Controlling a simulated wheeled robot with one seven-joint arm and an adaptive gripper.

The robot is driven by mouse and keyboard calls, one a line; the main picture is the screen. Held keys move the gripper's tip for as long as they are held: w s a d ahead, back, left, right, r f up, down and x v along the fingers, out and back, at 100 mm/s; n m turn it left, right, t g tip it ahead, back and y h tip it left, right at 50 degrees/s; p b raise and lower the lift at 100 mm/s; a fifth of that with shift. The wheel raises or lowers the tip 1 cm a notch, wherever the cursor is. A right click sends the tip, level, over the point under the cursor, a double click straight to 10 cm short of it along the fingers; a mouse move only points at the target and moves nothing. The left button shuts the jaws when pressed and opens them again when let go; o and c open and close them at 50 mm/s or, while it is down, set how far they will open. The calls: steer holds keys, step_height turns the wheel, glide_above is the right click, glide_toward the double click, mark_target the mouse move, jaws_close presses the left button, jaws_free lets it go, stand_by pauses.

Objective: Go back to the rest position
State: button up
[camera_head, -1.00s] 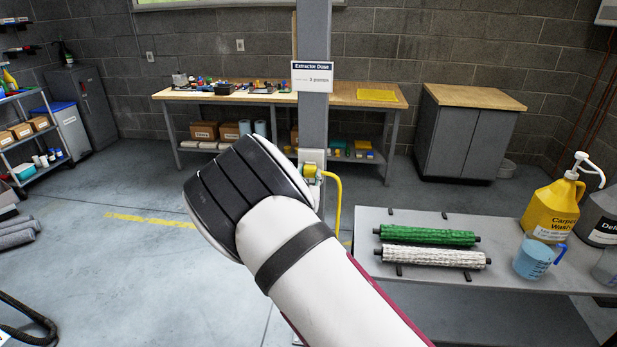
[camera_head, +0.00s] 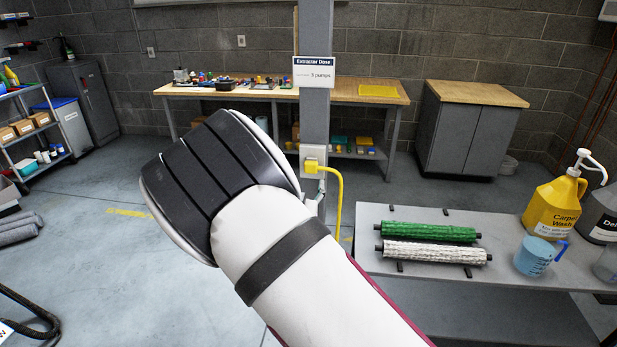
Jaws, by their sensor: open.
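My arm, white with a black ribbed joint cover, rises from the bottom centre of the head view and bends at the middle left. My gripper is not in view; the arm beyond the black joint is hidden. The arm is in the air, left of the grey table (camera_head: 390,220) and in front of the grey post (camera_head: 316,120). No held thing shows.
On the grey table are a green roller (camera_head: 430,232), a white roller (camera_head: 433,252), a blue measuring jug (camera_head: 535,257) and a yellow Carpet Wash jug (camera_head: 553,207). A yellow plug and cord (camera_head: 337,185) hang on the post. Open floor lies to the left.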

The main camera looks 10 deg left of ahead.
steer(key=s+d+r+m+g+y, duration=0.1)
steer(key=s+d+r+g+y, duration=0.2)
steer(key=s+d+r+g, duration=0.85)
steer(key=s+d+r, duration=0.1)
steer(key=s+d, duration=0.4)
steer(key=s, duration=0.5)
steer(key=s+d+r+n+g+h, duration=0.1)
steer(key=s+d+r, duration=0.1)
steer(key=s+d, duration=0.4)
steer(key=s+d+r+g+h, duration=0.1)
steer(key=s+d, duration=0.4)
steer(key=s, duration=1)
steer(key=shift+d+r, duration=0.35)
